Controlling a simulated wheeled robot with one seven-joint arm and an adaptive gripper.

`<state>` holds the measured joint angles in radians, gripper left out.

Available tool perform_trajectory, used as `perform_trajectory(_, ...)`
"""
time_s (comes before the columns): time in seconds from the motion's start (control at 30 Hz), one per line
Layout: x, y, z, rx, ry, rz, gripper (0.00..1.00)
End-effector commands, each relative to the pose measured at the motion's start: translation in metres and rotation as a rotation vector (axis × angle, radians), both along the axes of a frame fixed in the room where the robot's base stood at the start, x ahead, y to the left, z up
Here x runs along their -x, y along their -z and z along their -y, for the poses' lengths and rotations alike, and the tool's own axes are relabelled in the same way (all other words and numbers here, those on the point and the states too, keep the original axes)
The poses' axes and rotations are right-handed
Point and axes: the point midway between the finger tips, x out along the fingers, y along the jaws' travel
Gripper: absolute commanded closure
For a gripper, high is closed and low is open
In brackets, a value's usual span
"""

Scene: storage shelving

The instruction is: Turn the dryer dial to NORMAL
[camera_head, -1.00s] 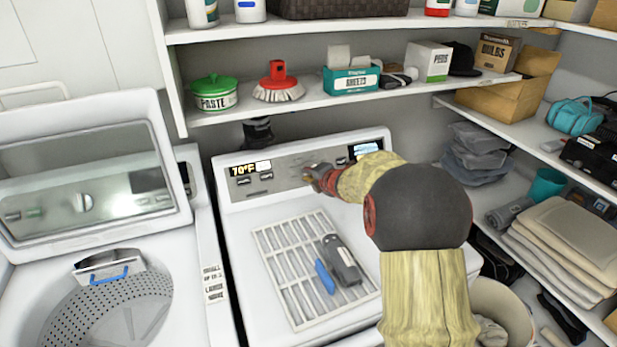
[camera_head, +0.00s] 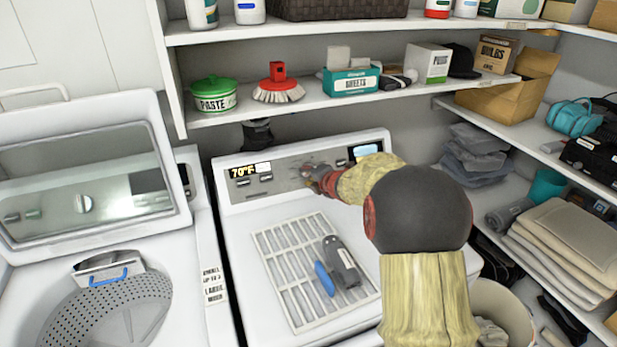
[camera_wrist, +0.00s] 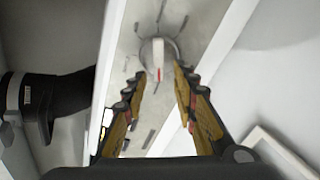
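The dryer (camera_head: 360,305) stands in the middle of the head view, with a grey control panel (camera_head: 285,182) at its back. The dryer dial (camera_wrist: 158,58) is a round whitish knob with a red pointer line. The line is on the side facing my gripper in the wrist view. My gripper (camera_wrist: 160,72) is open, its two yellow-and-black fingers on either side of the dial's near edge. I cannot tell whether they touch it. In the head view my gripper (camera_head: 311,177) is at the panel and mostly hides the dial. The dial's labels are unreadable.
A vent rack (camera_head: 275,244) with a grey-and-blue tool (camera_head: 341,265) lies on the dryer top. An open washer (camera_head: 40,285) stands to the left. A shelf (camera_head: 215,117) with a green paste pot (camera_head: 214,94) and boxes hangs above the panel. A dark hose (camera_wrist: 70,90) shows in the wrist view.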

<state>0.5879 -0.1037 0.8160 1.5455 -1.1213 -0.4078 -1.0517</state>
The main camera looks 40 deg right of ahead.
Motion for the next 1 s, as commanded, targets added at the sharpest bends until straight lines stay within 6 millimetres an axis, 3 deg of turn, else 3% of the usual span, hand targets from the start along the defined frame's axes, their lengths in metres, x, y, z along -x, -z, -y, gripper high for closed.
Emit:
perform_trajectory(0.27,0.005,-0.004,0.0,0.0,0.001,0.001,0.72)
perform_trajectory(0.73,0.081,-0.042,-0.013,0.001,0.002,0.002,0.72)
perform_trajectory(1.0,0.104,-0.053,-0.018,-0.001,0.0,0.0,0.72)
